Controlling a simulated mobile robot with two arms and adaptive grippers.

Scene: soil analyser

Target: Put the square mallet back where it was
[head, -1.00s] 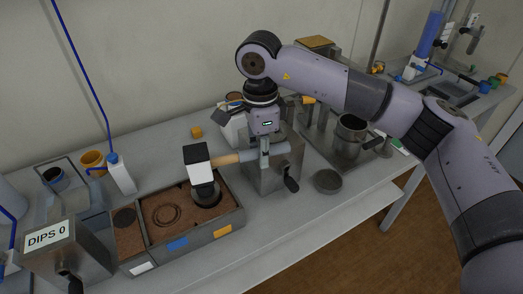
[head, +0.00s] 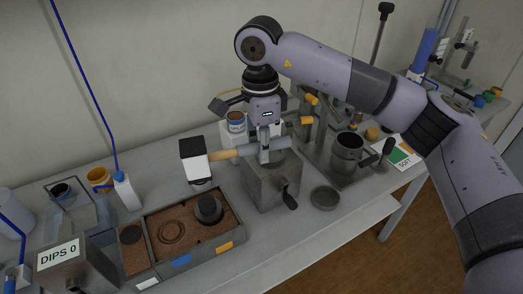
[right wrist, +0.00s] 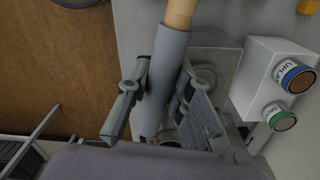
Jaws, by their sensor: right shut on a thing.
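The square mallet (head: 194,160) has a blocky white head with black ends, a wooden neck and a grey grip. My right gripper (head: 264,152) is shut on the grey grip and holds the mallet roughly level above the bench, its head to the left. In the right wrist view the grey grip (right wrist: 169,65) lies between the two fingers of the gripper (right wrist: 158,95); the mallet head is out of that view. Below the head is a soil tray (head: 196,252) with a black round piece (head: 208,208) standing in it. My left gripper is not in view.
A metal block with a crank (head: 268,188) stands under the gripper. A shallow round dish (head: 324,198) and a metal pot (head: 347,152) are to its right. A white holder (right wrist: 262,72) with labelled cans is close by. A white bottle (head: 127,192) stands left.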

